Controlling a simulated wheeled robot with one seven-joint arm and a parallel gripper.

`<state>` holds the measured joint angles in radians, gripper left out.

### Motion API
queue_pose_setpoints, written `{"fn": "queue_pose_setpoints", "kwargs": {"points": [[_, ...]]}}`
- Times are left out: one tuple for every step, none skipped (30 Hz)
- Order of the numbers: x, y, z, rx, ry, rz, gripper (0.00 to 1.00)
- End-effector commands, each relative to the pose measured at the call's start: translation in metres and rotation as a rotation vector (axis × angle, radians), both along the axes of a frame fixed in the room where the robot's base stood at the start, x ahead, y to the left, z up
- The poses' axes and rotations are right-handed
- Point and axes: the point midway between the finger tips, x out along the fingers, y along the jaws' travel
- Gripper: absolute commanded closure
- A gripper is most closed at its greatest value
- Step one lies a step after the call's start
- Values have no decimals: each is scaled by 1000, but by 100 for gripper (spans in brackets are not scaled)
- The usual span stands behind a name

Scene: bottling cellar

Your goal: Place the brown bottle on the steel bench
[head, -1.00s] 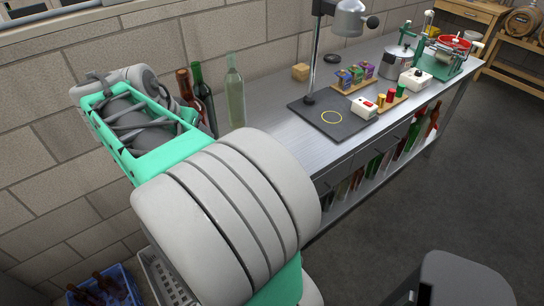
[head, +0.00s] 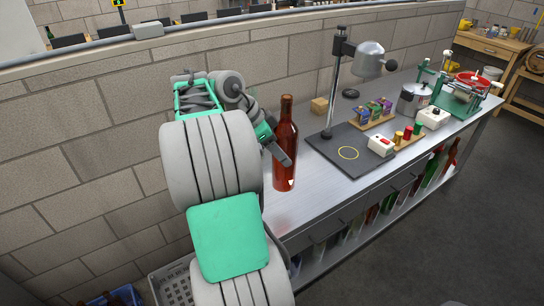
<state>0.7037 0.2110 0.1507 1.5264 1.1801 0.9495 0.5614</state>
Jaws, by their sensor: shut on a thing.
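The brown bottle (head: 286,130) stands upright at the left end of the steel bench (head: 335,180) in the head view. My gripper (head: 281,155) reaches it from the left and is shut on its body. One dark finger crosses the front of the bottle; the other finger is hidden. A faint reddish reflection shows on the bench below the bottle, apart from its base, so the bottle appears to hang a little above the top.
A dark mat (head: 350,163) with a yellow ring and a stand lies right of the bottle. A wooden block (head: 319,105), a white switch box (head: 381,146) and a steel pot (head: 414,98) are farther along. Bare bench lies between bottle and mat.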

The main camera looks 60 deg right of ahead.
Motion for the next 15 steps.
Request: {"fn": "queue_pose_setpoints", "kwargs": {"points": [[-1, -13, -1, -4, -1, -5, 100], [-2, -20, -6, -5, -1, -5, 100], [-1, -25, -16, -3, 0, -3, 100], [-1, -30, -22, -3, 0, -2, 100], [-1, -35, -28, -3, 0, -2, 100], [-1, -41, -33, -5, -1, -2, 100], [-1, -44, -38, -4, -2, -1, 100], [-1, -48, -42, -5, -2, -2, 100], [-1, -51, -46, -6, -3, -1, 100], [0, -53, -48, -7, -3, 1, 100], [0, -55, -50, -6, -2, 0, 100], [0, -57, -53, -6, -2, 0, 100], [0, -59, -55, -6, -3, 0, 100], [-1, -61, -58, -6, -3, 0, 100], [-1, -65, -63, -5, -3, -1, 100]]}}
